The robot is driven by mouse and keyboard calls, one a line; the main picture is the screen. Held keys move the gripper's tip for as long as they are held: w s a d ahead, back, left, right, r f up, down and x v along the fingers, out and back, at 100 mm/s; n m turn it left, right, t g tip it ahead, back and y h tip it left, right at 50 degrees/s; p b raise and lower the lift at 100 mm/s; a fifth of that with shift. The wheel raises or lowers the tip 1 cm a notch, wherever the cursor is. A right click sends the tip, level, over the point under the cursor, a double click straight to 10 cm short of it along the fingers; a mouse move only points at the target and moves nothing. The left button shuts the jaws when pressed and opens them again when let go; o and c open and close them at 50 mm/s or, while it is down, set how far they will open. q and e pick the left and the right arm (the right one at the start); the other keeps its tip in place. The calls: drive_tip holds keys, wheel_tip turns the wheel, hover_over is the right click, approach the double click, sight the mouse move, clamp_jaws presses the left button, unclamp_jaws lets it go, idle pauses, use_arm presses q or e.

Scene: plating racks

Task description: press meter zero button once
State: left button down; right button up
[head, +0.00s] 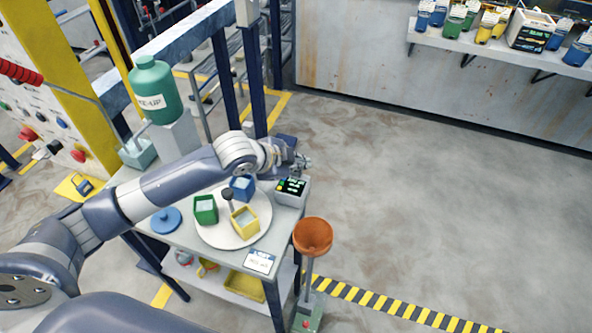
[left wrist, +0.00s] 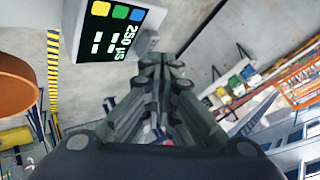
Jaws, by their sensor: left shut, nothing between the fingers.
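The meter (head: 291,191) is a small grey box with a black face on the back right corner of the cart top. The left wrist view shows the meter's face (left wrist: 112,42) at the upper left, with a "250 µS" readout and yellow, green and blue buttons (left wrist: 119,11) in a row. I cannot read which button is the zero button. My left gripper (head: 304,163) is shut and empty, just above and behind the meter in the head view. In the left wrist view the shut fingers (left wrist: 162,62) lie to the right of the meter, apparently apart from it. My right gripper is out of view.
A round white tray (head: 210,236) holds green (head: 205,209), yellow (head: 245,222) and blue (head: 242,188) containers beside the meter. A green bottle (head: 154,88) stands behind. The floor at right is clear.

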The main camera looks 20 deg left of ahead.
sight(298, 174)
use_arm(q)
drive_tip(key=shift+f, duration=0.55)
idle(0.9)
drive_tip(key=shift+r, duration=0.15)
drive_tip(key=shift+r+p, duration=0.85)
drive_tip(key=shift+p, duration=0.2)
wheel_tip(298, 174, up, 5)
drive_tip(key=p, duration=0.5)
drive_tip(key=shift+p, duration=0.3)
